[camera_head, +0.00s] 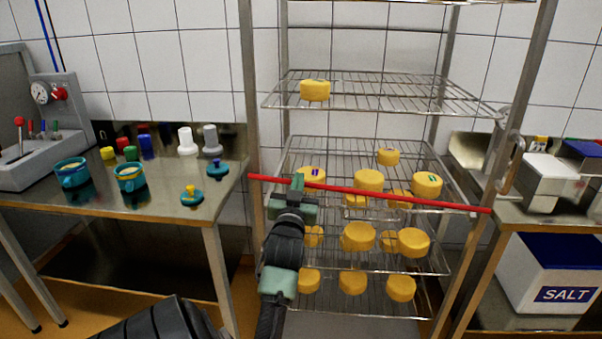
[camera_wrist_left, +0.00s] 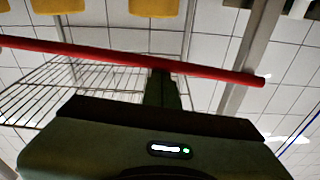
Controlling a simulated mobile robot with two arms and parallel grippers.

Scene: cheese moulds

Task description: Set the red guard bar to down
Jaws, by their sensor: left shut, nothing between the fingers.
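The red guard bar (camera_head: 400,197) runs across the front of the wire rack at about mid height, sloping slightly down to the right. In the left wrist view the bar (camera_wrist_left: 90,53) crosses above my gripper. My left gripper (camera_head: 298,182) is shut and empty, with its tips at the bar near its left end. In the left wrist view the shut fingers (camera_wrist_left: 163,88) point up to the bar's underside; I cannot tell whether they touch it. My right gripper is not in view.
The rack's shelves (camera_head: 365,95) hold several yellow cheeses (camera_head: 368,180). A steel table (camera_head: 170,205) with teal cups (camera_head: 130,178) and moulds stands at the left. A bench with a white bin (camera_head: 545,182) and a salt box (camera_head: 555,275) stands at the right.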

